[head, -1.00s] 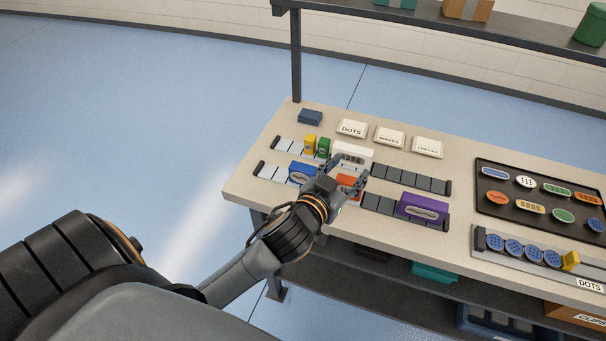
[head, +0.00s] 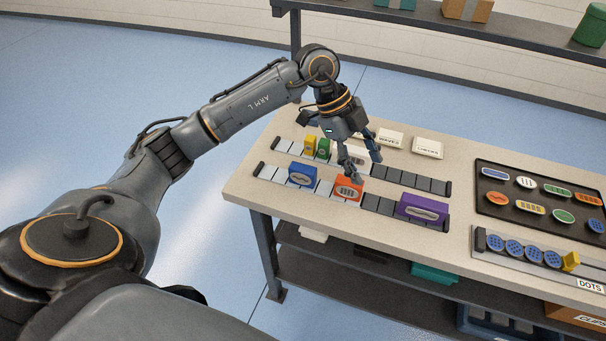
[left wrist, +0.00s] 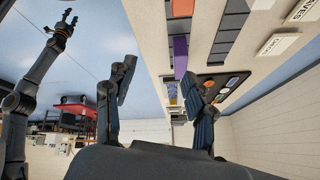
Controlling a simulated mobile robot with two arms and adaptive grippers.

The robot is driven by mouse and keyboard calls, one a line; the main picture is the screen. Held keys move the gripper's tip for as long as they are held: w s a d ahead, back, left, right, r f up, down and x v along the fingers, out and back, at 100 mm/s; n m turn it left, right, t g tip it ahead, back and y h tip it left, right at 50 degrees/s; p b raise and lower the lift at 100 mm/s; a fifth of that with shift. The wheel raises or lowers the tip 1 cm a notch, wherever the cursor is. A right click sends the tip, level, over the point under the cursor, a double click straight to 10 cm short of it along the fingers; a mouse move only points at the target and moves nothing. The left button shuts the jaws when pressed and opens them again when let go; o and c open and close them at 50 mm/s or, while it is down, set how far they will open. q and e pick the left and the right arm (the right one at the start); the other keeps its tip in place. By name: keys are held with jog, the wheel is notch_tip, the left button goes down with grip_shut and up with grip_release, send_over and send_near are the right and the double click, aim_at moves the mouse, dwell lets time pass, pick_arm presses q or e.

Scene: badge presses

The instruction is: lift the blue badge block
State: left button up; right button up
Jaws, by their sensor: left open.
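The blue badge block (head: 302,174) stands in the front rail at the left, on pale slots, with a white wavy mark on its face. My left gripper (head: 363,166) is open, to the right of the blue block and apart from it. Its fingers point down by the orange block (head: 348,187), partly in front of it; contact cannot be told. In the left wrist view both fingers (left wrist: 158,69) are spread with nothing between them. The blue block is not clearly seen there. An arm at the left of that view, likely my right, ends in a small gripper (left wrist: 66,22).
A purple block (head: 422,207) sits farther right in the front rail. Yellow (head: 310,145) and green (head: 323,149) blocks stand in the back rail, near a white block partly hidden by my gripper. A dark badge tray (head: 540,216) lies at the right. The table's front-left edge is clear.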

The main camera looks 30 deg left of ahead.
pick_arm(q)
jog(key=a+r+n+g+y, duration=0.1)
jog(key=a+n+y, duration=0.15)
jog(key=a, duration=0.45)
jog(key=a+r+n+y, duration=0.2)
jog(key=a+y, duration=0.1)
jog(key=a, duration=0.5)
jog(key=p, duration=0.2)
send_over(303, 168)
jog(key=shift+n+y, duration=0.25)
notch_tip(303, 168, down, 8)
jog(key=shift+s+a+f, duration=0.1)
jog(key=shift+f, duration=0.15)
notch_tip(303, 168, down, 5)
jog(key=shift+r+p, duration=0.1)
jog(key=shift+p, duration=0.65)
jog(key=shift+f, duration=0.3)
grip_shut()
